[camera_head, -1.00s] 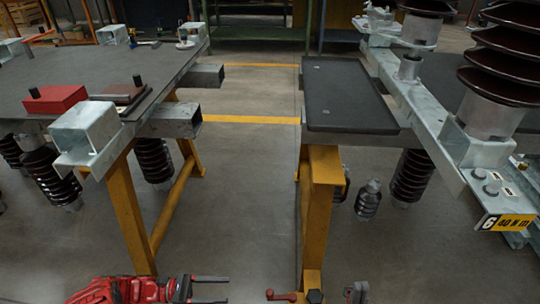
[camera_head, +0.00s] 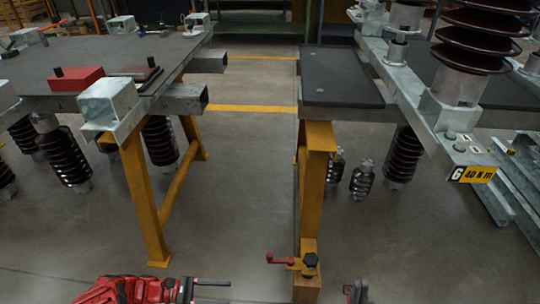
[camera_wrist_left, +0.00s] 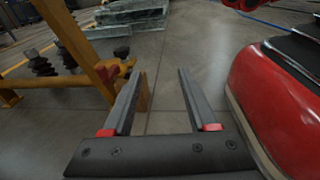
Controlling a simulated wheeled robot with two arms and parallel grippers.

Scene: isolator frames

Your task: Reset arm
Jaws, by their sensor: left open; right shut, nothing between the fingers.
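My left gripper (camera_head: 212,291) shows at the bottom of the head view, at the end of my red left arm. Its two fingers are apart with nothing between them. In the left wrist view the open fingers (camera_wrist_left: 162,76) point over bare floor, with a yellow trestle leg to their left. My right gripper (camera_head: 356,292) is only a small grey part at the bottom edge of the head view, right of the left one; it is shut and empty, and most of it is out of the picture.
A left table (camera_head: 100,55) carries a red box (camera_head: 77,78) and metal brackets. A right table (camera_head: 338,76) stands on a yellow trestle (camera_head: 314,190) with a red crank handle (camera_head: 284,260). Dark ribbed insulators (camera_head: 470,50) stand at right. Floor between the tables (camera_head: 240,190) is clear.

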